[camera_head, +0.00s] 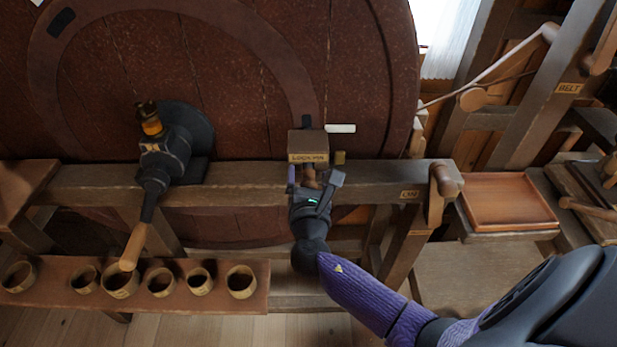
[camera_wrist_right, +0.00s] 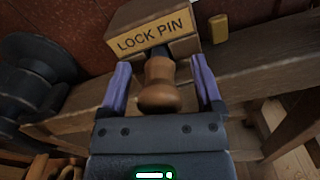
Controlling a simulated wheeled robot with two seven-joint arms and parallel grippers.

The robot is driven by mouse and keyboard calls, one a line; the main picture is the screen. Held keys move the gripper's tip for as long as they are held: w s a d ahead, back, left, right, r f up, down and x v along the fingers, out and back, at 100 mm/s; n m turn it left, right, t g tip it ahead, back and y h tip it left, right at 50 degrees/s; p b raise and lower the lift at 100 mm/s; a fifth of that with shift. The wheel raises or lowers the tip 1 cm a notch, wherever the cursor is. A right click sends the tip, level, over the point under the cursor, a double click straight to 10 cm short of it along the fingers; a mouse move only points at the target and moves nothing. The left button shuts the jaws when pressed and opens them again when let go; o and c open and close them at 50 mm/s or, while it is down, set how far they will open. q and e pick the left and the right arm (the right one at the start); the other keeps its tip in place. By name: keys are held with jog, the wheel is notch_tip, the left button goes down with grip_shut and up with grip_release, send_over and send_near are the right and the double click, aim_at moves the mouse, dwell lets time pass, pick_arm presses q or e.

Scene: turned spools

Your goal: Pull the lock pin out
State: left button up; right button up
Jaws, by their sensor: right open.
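The lock pin's turned wooden knob (camera_wrist_right: 160,88) sticks out of a wooden block labelled LOCK PIN (camera_wrist_right: 152,35), on a dark stem. The block (camera_head: 308,143) sits on the beam in front of the big wheel in the head view. My right gripper (camera_wrist_right: 162,90) is open, with one purple finger on each side of the knob; a gap shows on both sides. In the head view my right gripper (camera_head: 316,178) covers most of the knob (camera_head: 309,173). My left gripper is not in view.
A dark crank with a wooden handle (camera_head: 134,246) stands left of the block. Several wooden cups sit on a shelf (camera_head: 226,300) at lower left. A wooden lever (camera_head: 440,185) marked ON and a reddish tray (camera_head: 505,201) are to the right. A small brass piece (camera_wrist_right: 219,28) is beside the block.

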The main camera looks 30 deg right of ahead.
jog(key=shift+c, duration=0.9)
jog(key=c, duration=0.5)
grip_shut()
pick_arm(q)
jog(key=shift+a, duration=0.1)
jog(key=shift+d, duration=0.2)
